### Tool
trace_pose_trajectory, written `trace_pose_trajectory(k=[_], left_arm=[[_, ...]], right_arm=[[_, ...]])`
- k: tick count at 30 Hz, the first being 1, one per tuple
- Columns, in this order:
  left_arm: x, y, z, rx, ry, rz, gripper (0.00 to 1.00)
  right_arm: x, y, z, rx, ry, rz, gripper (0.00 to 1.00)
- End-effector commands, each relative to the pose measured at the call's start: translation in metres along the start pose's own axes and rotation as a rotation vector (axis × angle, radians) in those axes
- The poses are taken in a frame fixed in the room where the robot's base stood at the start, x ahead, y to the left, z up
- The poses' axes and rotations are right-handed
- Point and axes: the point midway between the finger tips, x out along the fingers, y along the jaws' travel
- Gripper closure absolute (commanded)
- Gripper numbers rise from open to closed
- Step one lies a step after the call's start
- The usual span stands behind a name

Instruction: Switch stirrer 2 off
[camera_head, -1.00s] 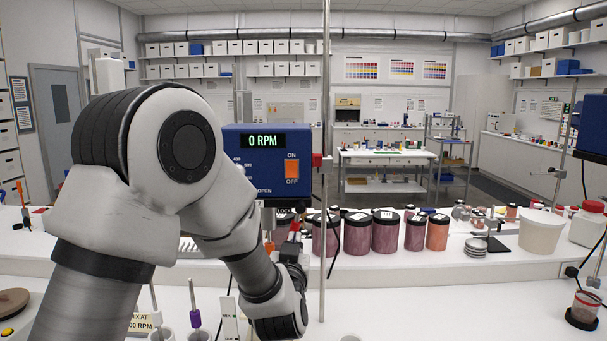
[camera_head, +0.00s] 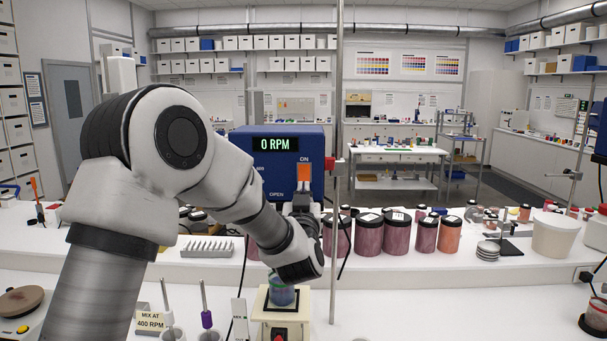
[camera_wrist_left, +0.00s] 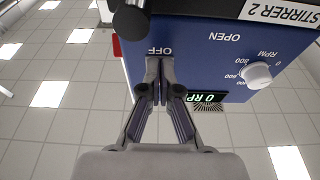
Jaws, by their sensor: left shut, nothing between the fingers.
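Stirrer 2 (camera_head: 245,143) is a blue box with a display (camera_head: 275,144) that reads 0 RPM. Its orange rocker switch (camera_head: 304,171) has ON above it; the lower end and the OFF label are hidden behind my left gripper (camera_head: 304,198). The left wrist view shows the stirrer's blue front (camera_wrist_left: 200,60) upside down, with the STIRRER 2 label. There my left gripper (camera_wrist_left: 160,78) is shut and empty, its fingertips just by the OFF lettering and covering the switch. I cannot tell whether they touch it.
A jar (camera_head: 282,292) stands on a cream base below the stirrer, under my left wrist. A metal post (camera_head: 337,120) with a red clamp stands just right of the stirrer. Lidded pigment jars (camera_head: 397,232) line the shelf to the right. A MIX AT 400 RPM card (camera_head: 150,320) stands in front.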

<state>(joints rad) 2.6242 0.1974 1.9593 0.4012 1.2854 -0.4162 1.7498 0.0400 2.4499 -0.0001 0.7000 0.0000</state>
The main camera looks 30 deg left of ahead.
Motion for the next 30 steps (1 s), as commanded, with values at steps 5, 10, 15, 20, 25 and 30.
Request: trace_pose_trajectory(k=[5, 10, 15, 20, 25, 30], left_arm=[[0.0, 0.0, 0.0, 0.0, 0.0, 0.0, 1.0], [0.001, 0.0, 0.0, 0.0, 0.0, 0.0, 1.0], [0.005, 0.0, 0.002, 0.0, 0.0, 0.0, 1.0], [0.01, 0.0, 0.003, -0.001, 0.001, 0.0, 1.0], [0.007, 0.001, 0.003, 0.0, 0.001, 0.001, 1.0], [-0.012, 0.001, -0.001, 0.001, 0.001, 0.002, 1.0]], right_arm=[[0.0, 0.0, 0.0, 0.0, 0.0, 0.0, 0.44], [0.0, 0.0, 0.0, 0.0, 0.0, 0.0, 0.44], [0.0, 0.0, 0.0, 0.0, 0.0, 0.0, 0.44], [0.0, 0.0, 0.0, 0.0, 0.0, 0.0, 0.44], [0.003, 0.0, 0.0, 0.0, 0.0, 0.0, 0.44], [0.011, 0.0, 0.0, 0.0, 0.0, 0.0, 0.44]])
